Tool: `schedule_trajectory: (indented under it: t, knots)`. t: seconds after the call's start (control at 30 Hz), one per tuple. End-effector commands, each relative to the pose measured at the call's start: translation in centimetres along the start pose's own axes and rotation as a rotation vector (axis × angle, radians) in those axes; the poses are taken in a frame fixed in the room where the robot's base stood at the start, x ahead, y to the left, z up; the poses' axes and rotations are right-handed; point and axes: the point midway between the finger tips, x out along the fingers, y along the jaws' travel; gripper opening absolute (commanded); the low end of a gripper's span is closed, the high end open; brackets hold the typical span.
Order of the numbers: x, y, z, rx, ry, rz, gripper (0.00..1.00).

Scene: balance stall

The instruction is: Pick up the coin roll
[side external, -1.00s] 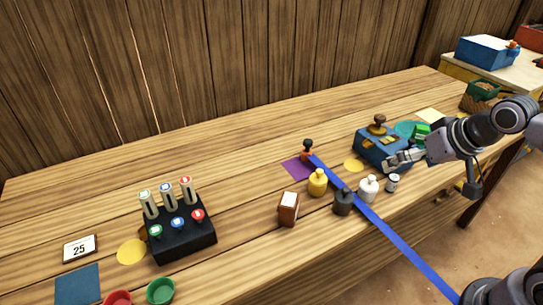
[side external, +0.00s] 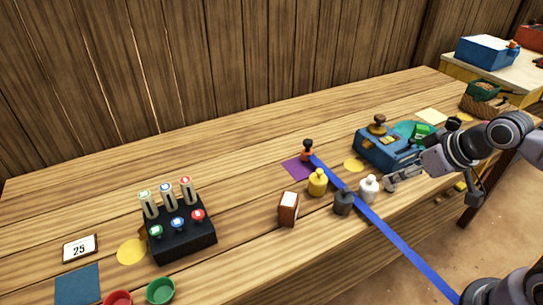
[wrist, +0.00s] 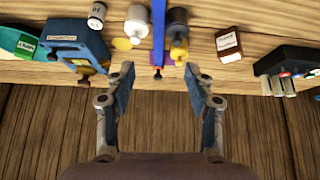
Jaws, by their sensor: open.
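My gripper (side external: 392,183) is open and empty near the table's front edge, right of the white bottle (side external: 369,188). In the wrist view its two fingers (wrist: 158,76) are spread wide with nothing between them. No object is clearly marked as the coin roll. A green labelled piece (side external: 422,131) lies in the teal dish (side external: 404,128). I cannot tell which, if either, is the coin roll.
A blue box with a brown knob (side external: 385,148) stands behind my gripper. Grey (side external: 343,203) and yellow (side external: 317,183) bottles, a brown box (side external: 288,209) and a black rack (side external: 181,240) stand farther left. A blue strip (side external: 400,242) crosses the table.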

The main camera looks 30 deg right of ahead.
Motion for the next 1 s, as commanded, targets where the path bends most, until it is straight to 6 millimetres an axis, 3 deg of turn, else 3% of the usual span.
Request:
schedule_trajectory:
  t: [0.27,0.5,0.8,1.0]
  knots:
    - [1.2,3.1,-2.6,-0.353,-0.165,0.003,0.54]
    - [3.7,6.8,-4.3,-0.729,-0.331,-0.089,0.54]
    - [7.8,11.6,-4.8,-1.142,-0.466,-0.309,0.54]
    - [9.4,13.3,-4.5,-1.287,-0.489,-0.413,0.54]
